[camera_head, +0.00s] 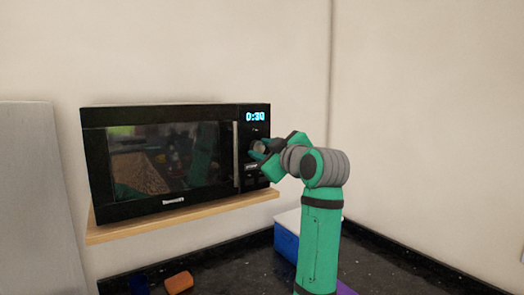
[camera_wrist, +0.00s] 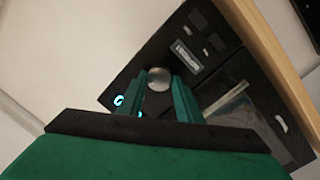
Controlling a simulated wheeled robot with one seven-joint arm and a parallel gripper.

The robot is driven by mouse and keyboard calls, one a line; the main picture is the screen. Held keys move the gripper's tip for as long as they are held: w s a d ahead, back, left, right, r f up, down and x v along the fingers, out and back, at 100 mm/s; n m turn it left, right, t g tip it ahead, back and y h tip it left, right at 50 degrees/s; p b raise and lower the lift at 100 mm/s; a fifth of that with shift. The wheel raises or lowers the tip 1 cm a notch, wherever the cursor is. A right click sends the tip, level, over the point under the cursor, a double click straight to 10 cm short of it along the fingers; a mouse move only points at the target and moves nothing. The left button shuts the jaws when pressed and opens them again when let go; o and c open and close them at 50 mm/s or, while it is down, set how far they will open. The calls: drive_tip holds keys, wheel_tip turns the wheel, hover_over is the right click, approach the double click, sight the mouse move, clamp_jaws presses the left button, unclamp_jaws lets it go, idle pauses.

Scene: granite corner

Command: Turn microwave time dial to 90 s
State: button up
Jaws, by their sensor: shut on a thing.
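The black microwave (camera_head: 160,160) sits on a wooden shelf, and its display (camera_head: 255,116) reads 0:30. The round silver time dial (camera_head: 259,145) is on the control panel at the right, below the display. My gripper (camera_head: 260,152) reaches the dial from the right and is shut on it. In the wrist view the dial (camera_wrist: 159,79) shows between the tips of my two green fingers (camera_wrist: 161,88). The display appears only in part there, left of the fingers. The fingers hide part of the dial's sides, and no dial mark is readable.
The wooden shelf (camera_head: 130,230) juts out under the microwave. Below it, a dark granite counter (camera_head: 225,270) bears an orange block (camera_head: 179,283) and a blue and white box (camera_head: 286,240) behind my arm. Buttons (camera_wrist: 188,54) lie close to the dial. Bare walls meet at the right.

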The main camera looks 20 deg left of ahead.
drive_tip(key=m, duration=0.3)
drive_tip(key=shift+w+d+f+m+g, duration=0.1)
drive_tip(key=shift+f+m+g, duration=0.05)
drive_tip(key=shift+m+g, duration=0.15)
drive_tip(key=m, duration=0.3)
drive_tip(key=shift+g, duration=0.3)
drive_tip(key=m+g, duration=0.1)
drive_tip(key=m, duration=0.5)
drive_tip(key=shift+y, duration=0.3)
drive_tip(key=o, duration=0.8)
drive_tip(key=shift+w, duration=0.1)
drive_tip(key=shift+c, duration=0.2)
